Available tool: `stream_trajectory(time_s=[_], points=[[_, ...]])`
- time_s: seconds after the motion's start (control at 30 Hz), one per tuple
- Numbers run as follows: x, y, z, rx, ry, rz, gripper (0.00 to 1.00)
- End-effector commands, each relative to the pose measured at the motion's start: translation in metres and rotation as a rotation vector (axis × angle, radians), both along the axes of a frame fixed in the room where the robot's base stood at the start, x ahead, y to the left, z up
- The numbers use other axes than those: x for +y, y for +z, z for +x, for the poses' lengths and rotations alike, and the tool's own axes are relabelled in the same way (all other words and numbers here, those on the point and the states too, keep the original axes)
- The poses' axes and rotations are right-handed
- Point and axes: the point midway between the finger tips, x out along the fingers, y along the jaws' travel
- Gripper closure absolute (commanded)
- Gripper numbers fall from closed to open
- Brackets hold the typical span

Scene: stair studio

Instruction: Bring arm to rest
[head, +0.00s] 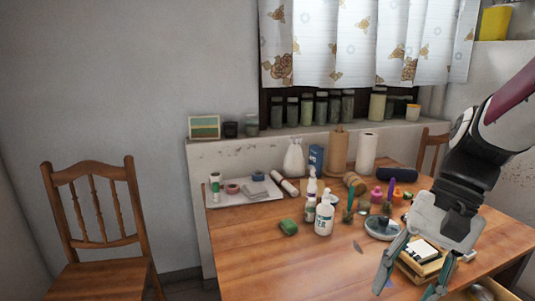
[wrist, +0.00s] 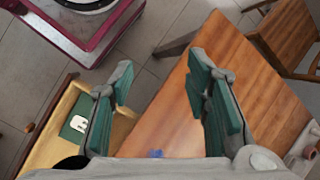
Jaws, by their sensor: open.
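My arm comes in from the right in the head view, and my gripper (head: 409,288) points down over the right front part of the wooden table (head: 255,265). The two fingers are spread apart with nothing between them. In the wrist view my gripper (wrist: 161,72) is also open and empty, with green finger pads. The table top (wrist: 175,125) and the grey tiled floor (wrist: 150,60) show beyond the fingers. A wooden box with a pale top (head: 422,258) lies behind the gripper in the head view, partly hidden by it.
A chair (head: 97,230) is at left. The wrist view shows a red-rimmed object (wrist: 75,30) and a pale wooden compartment (wrist: 62,118). The table's left front is clear.

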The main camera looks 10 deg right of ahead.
Motion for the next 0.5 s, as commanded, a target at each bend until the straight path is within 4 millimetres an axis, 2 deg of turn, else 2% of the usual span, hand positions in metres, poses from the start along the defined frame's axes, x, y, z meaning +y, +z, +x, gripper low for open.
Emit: stream_trajectory(time_s=[0.03,0.2,0.33,0.5], points=[[0.017,0.005,-0.007,-0.03,0.086,-0.049,0.56],[0.053,0.01,-0.033,-0.128,0.336,-0.192,0.56],[0.068,0.01,-0.051,-0.206,0.496,-0.277,0.56],[0.079,0.008,-0.068,-0.293,0.645,-0.354,0.56]])
